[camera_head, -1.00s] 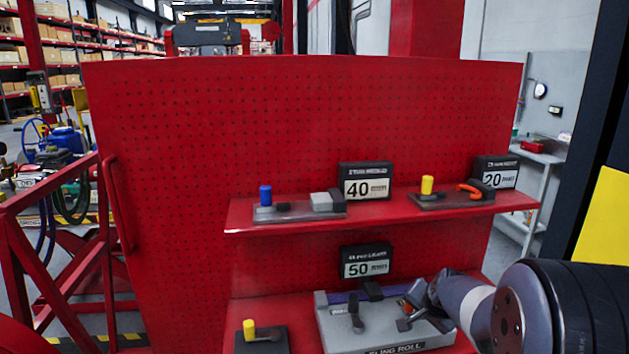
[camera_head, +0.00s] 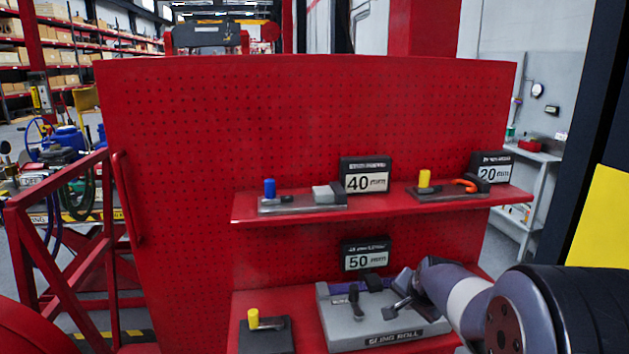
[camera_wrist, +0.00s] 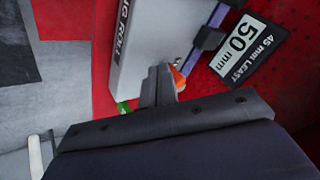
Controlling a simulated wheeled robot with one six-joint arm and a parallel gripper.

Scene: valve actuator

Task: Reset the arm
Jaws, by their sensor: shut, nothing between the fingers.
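My gripper (camera_head: 400,308) is at the lower right of the head view, over the right part of the grey device (camera_head: 345,325) on the lower red shelf. In the wrist view my gripper (camera_wrist: 161,75) points at the same grey device (camera_wrist: 160,35), with its fingers together and nothing visible between them. An orange part (camera_wrist: 178,77) shows just beside the fingertips, partly hidden. I cannot tell whether the fingers touch the device. The grey device has a dark handle (camera_head: 355,300) at its left.
A "50 mm" sign (camera_head: 365,254) stands behind the device. A block with a yellow knob (camera_head: 253,318) is to its left. The upper shelf (camera_head: 390,206) holds a blue-knob device (camera_head: 269,188), a yellow-knob device (camera_head: 424,179), and "40" (camera_head: 365,175) and "20" (camera_head: 491,172) signs. A red railing (camera_head: 70,240) is at left.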

